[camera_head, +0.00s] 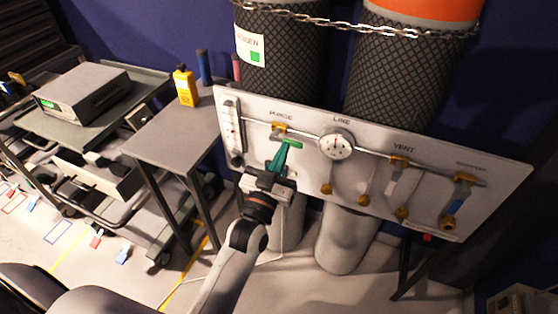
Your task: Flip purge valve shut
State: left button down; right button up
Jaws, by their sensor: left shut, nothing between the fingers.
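The purge valve (279,130) is a brass body on the panel's pipe, under the label PURGE. Its green lever (293,145) slants slightly down to the right, close to the line of the pipe. My left gripper (283,150) has teal fingers pointing up at the lever from below. The fingers are shut with nothing between them, and their tips overlap the lever in the picture. I cannot tell whether they touch it. The fingers hide part of the lever's lower side. My right gripper is not in view.
The white panel (330,185) also carries a round gauge (336,144), a vent valve (399,162) with a white lever hanging down, and a blue-handled valve (463,182) at right. Chained cylinders (400,75) stand behind.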

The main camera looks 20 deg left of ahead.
aim_at(291, 145)
pick_arm(q)
jog(key=w, duration=0.5)
jog(key=shift+w+d+f, duration=0.1)
jog(key=shift+w+f, duration=0.25)
jog(key=shift+f, duration=0.7)
